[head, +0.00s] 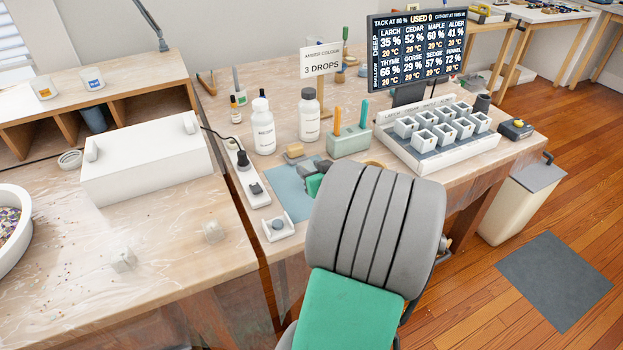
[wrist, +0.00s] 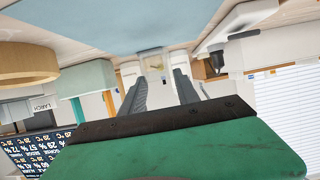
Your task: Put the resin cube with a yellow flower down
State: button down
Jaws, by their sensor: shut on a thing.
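My gripper (wrist: 158,82) is shut on a small pale, clear-looking block (wrist: 154,66), the resin cube, between its dark fingertips in the wrist view. I cannot make out a yellow flower in it. In the wrist view, the blue mat (wrist: 150,25) fills the top, close to the fingertips. The gripper's green part shows over the right side of the blue mat (head: 287,190). I cannot tell whether the cube touches the mat.
Two clear cubes (head: 122,260) (head: 213,232) sit on the left table. A tray of white moulds (head: 436,160) is to the right. The mat's left part is bare.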

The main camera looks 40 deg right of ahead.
jog(key=shift+f, duration=1.5)
jog(key=shift+f+b, duration=0.25)
jog(key=shift+b, duration=0.1)
jog(key=c, duration=0.9)
grip_release()
jog(key=shift+r, duration=0.1)
